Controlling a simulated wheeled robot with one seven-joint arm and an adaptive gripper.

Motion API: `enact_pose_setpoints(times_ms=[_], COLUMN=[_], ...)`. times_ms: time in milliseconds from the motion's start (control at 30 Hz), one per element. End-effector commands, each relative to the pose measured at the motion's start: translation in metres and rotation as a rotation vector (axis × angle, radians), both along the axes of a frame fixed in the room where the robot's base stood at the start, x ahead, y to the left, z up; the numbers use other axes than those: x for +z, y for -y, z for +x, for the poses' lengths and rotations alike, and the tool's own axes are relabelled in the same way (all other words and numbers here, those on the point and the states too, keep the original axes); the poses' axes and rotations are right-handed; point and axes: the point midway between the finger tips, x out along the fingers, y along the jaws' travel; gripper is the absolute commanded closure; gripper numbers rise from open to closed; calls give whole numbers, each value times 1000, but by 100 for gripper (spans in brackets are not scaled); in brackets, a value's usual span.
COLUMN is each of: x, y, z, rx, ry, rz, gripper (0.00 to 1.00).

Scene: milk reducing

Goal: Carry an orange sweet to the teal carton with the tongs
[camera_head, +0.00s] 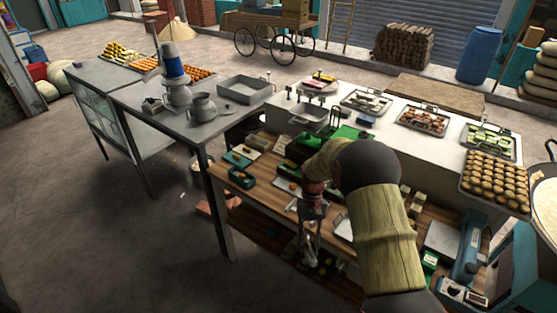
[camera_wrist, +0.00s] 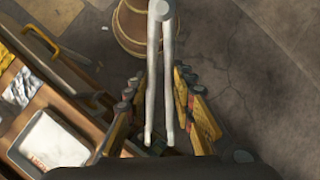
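My gripper (camera_head: 313,207) is over the wooden counter in the head view. In the wrist view its yellow-padded fingers (camera_wrist: 161,88) stand on both sides of the pale metal tongs (camera_wrist: 152,70) and appear closed on them. The tongs' joined end is at the top of that view, and their two arms are slightly apart with nothing seen between them. A small teal carton (camera_head: 233,180) stands near the left end of the wooden counter. Individual sweets are too small to tell surely.
The wooden counter (camera_head: 262,205) is crowded with small boxes and trays. A white tray (camera_wrist: 48,143) lies at lower left in the wrist view. The white table (camera_head: 400,140) behind bears sweet trays. A grey metal table (camera_head: 235,118) stands at left. Blue scales (camera_head: 468,258) stand at right.

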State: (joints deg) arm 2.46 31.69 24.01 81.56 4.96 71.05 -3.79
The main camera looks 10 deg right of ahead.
Motion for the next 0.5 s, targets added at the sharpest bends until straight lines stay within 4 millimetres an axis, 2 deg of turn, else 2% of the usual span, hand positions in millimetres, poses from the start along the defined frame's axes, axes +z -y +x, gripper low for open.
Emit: enact_pose_setpoints(times_ms=[33, 400, 500], x=[-23, -112, -130], y=[0, 0, 0], z=[0, 0, 0], rx=[0, 0, 0], ry=[0, 0, 0], rz=[0, 0, 0], gripper=[78, 78, 78])
